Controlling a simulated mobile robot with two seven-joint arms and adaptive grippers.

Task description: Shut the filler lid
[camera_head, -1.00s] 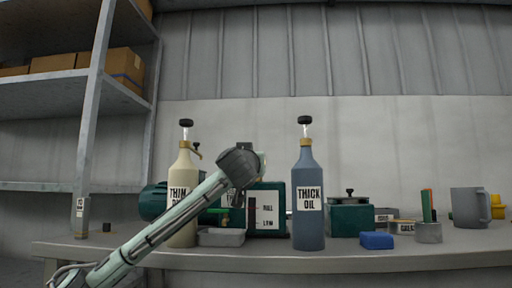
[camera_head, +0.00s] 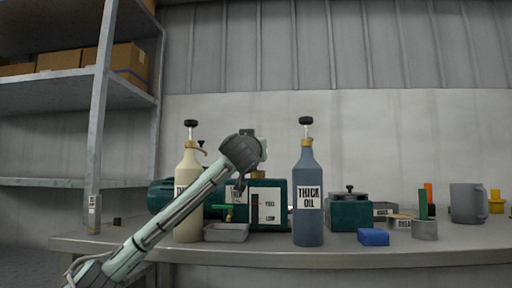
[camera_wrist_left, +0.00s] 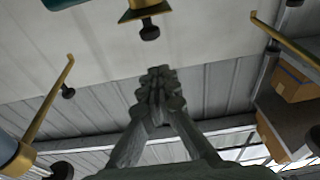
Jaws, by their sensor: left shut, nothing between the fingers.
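My left arm comes in from the lower left of the head view, its wrist in front of the dark green machine (camera_head: 270,191). My left gripper shows in the left wrist view (camera_wrist_left: 158,78) with its fingers together, shut and empty. In that view a brass fitting with a black knob (camera_wrist_left: 150,32) lies beyond the fingertips, apart from them. I cannot tell whether it is the filler lid. In the head view my wrist hides part of the machine's top, and no filler lid can be made out there for certain. My right gripper is not in view.
A cream thin oil bottle (camera_head: 188,205) and a blue thick oil bottle (camera_head: 308,222) stand either side of my wrist. A grey tray (camera_head: 226,232) sits between them. A green box with a knobbed lid (camera_head: 350,215), blue block (camera_head: 373,237) and grey jug (camera_head: 466,203) stand right.

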